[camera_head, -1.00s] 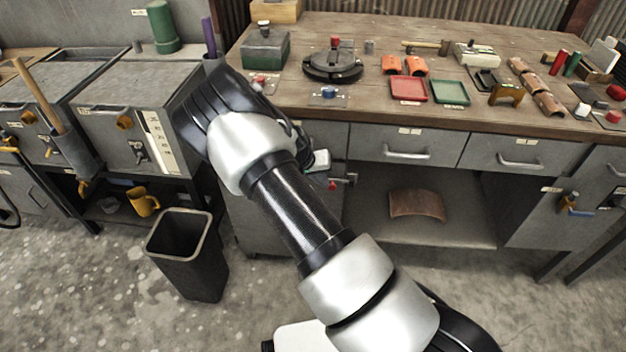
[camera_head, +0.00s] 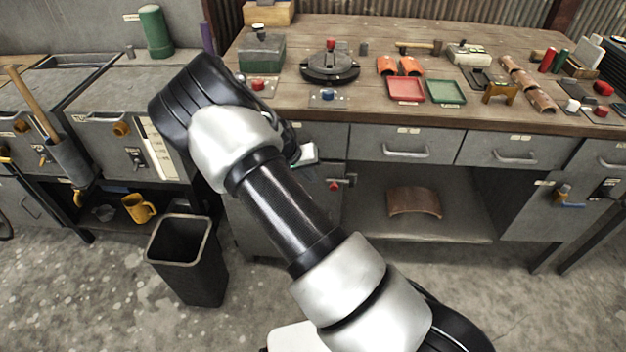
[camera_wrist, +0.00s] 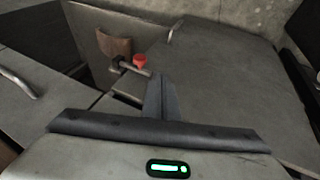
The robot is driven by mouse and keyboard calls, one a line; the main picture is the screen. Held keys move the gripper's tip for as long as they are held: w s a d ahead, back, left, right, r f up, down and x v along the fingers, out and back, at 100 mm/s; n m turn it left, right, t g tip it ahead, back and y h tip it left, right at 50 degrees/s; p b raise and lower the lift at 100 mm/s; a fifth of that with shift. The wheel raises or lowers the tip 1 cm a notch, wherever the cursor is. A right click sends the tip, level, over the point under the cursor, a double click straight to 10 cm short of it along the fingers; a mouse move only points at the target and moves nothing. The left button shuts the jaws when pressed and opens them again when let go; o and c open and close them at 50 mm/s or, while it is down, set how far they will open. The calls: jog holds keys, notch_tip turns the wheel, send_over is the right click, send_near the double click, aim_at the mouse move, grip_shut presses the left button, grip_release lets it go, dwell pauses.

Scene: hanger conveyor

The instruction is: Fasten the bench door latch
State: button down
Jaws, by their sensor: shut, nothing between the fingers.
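The bench door (camera_head: 262,210) is the grey panel at the left of the bench, partly hidden behind my arm. Its latch, a small metal bar with a red knob (camera_head: 335,184), sits by the door's right edge, beside the open shelf. The wrist view shows the red knob (camera_wrist: 140,62) and bar just beyond my fingers, and the grey door face (camera_wrist: 225,75) to the right. My gripper (camera_wrist: 161,80) is shut and empty, apart from the knob as far as I can see. In the head view my arm hides the fingers. Whether the latch bar is engaged I cannot tell.
Drawers with handles (camera_head: 405,151) run under the benchtop. A curved brown tile (camera_head: 414,202) lies on the open shelf. A black bin (camera_head: 188,262) stands on the floor at left.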

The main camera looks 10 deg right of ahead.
jog(key=p+v, duration=0.1)
jog(key=v, duration=0.7)
jog(key=shift+d, duration=0.2)
jog(key=s+r+y, duration=0.3)
jog(key=s+r, duration=0.4)
jog(key=r, duration=0.3)
jog(key=s+r+y, duration=0.2)
jog(key=s+r, duration=0.5)
jog(key=r, duration=0.3)
jog(key=s+r+n+t, duration=0.1)
jog(key=s+r, duration=0.4)
jog(key=s, duration=0.4)
jog(key=s+r+n+t, duration=0.2)
jog(key=s+r, duration=0.2)
jog(key=s, duration=0.5)
notch_tip(320, 180, up, 18)
jog(key=p, duration=1.8)
jog(key=shift+d+r, duration=0.15)
jog(key=shift+r, duration=0.05)
